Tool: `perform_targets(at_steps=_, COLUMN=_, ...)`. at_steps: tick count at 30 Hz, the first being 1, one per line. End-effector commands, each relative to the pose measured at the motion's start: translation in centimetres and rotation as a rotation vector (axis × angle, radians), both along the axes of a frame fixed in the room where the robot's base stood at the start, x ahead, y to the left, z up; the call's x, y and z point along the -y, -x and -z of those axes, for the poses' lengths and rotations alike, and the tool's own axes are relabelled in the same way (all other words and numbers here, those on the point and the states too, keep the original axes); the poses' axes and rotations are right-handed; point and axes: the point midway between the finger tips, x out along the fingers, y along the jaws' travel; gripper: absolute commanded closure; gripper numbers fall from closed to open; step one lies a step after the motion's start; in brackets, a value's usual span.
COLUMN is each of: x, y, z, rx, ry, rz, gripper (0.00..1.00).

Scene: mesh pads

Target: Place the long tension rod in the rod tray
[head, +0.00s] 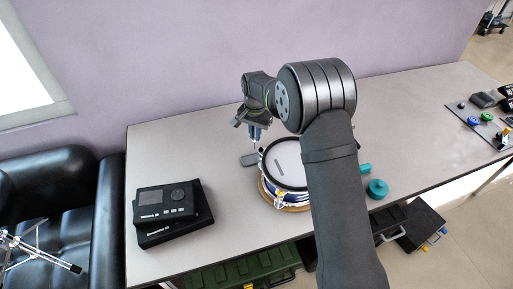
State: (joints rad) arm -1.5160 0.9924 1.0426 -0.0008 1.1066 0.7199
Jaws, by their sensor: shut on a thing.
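My gripper (254,134) is above the table, just behind and left of a drum pad. It points down, and blue parts show at its fingers. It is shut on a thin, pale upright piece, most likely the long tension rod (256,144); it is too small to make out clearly. A small flat dark grey piece (248,160), which looks like the rod tray, lies on the table just below the gripper, left of the drum pad. I cannot tell whether the rod touches it. My arm covers the right side of the drum pad.
The round drum pad (293,157) with a white and black top stands mid-table. A black drum module (166,203) lies on a black case at left. Teal round pieces (377,189) lie right of my arm. A dark board (482,127) with small parts is far right. The back left table is clear.

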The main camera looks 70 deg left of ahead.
Motion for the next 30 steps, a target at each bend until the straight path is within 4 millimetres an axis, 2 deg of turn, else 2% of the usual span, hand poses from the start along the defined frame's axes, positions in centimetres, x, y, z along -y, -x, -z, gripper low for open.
perform_targets(at_steps=2, x=0.0, y=0.0, z=1.2, rx=0.0, ry=0.001, rz=0.0, gripper=1.0)
perform_targets(at_steps=8, x=0.0, y=-0.1, z=2.7, rx=0.0, ry=0.0, rz=0.0, gripper=1.0)
perform_targets(at_steps=15, x=0.0, y=-0.1, z=5.7, rx=0.001, ry=0.001, rz=0.0, gripper=1.0)
perform_targets(at_steps=25, x=0.0, y=-0.1, z=6.0, rx=0.0, ry=0.0, rz=0.0, gripper=1.0)
perform_targets(at_steps=26, x=0.0, y=-0.1, z=6.0, rx=0.001, ry=-0.001, rz=0.0, gripper=0.87)
perform_targets(at_steps=27, x=0.0, y=-0.1, z=6.0, rx=0.0, ry=-0.001, rz=0.0, gripper=0.79)
perform_targets(at_steps=29, x=0.0, y=-0.1, z=6.0, rx=0.0, ry=-0.001, rz=0.0, gripper=0.67)
perform_targets(at_steps=30, x=0.0, y=-0.1, z=6.0, rx=0.0, ry=-0.001, rz=0.0, gripper=0.67)
